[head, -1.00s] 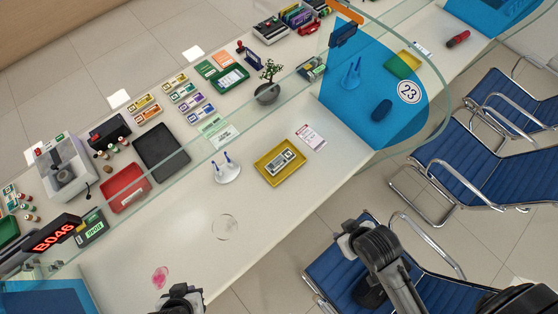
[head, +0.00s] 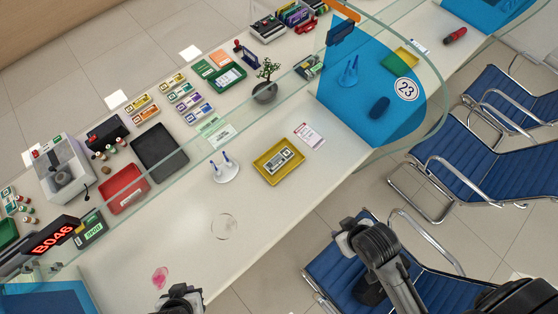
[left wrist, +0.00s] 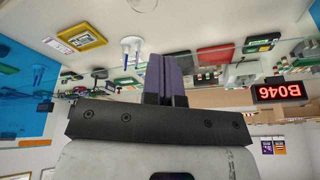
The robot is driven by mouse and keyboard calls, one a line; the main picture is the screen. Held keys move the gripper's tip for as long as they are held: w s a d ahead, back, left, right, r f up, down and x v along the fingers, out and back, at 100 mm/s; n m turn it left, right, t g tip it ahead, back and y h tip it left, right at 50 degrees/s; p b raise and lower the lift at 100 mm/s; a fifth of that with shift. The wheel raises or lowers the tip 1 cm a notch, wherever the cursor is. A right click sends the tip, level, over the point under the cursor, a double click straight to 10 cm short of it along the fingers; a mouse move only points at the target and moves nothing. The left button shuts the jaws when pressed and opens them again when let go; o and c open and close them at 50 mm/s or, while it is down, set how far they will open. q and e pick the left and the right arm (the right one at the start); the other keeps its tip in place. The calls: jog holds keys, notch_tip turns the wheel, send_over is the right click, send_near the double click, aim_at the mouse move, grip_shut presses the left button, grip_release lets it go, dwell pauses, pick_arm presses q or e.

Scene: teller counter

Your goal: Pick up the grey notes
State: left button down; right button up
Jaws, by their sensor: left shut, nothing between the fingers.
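The grey notes (head: 280,160) lie as a banded bundle in a yellow tray (head: 268,176) on the customer side of the counter. The tray also shows in the left wrist view (left wrist: 98,41), at the upper left, with the notes (left wrist: 77,40) in it. My left gripper (head: 184,293) is at the bottom edge of the head view, near the counter's front edge, well apart from the tray. In the left wrist view its fingers (left wrist: 166,78) are together and empty. My right arm is at the lower right, over a blue chair; its fingertips cannot be made out.
A glass screen (head: 190,160) runs along the counter behind the tray. A white pen stand (head: 225,173) is left of the tray, and a pink-and-white slip (head: 309,136) is right of it. A blue divider (head: 370,95) stands further right. The counter before the pen stand is mostly clear.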

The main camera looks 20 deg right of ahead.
pick_arm(q)
jog(key=c, duration=1.8)
grip_release()
jog(key=o, duration=0.6)
jog(key=shift+d, duration=0.1)
jog(key=o, duration=1.1)
jog(key=shift+a, duration=0.2)
jog(key=shift+d, duration=0.2)
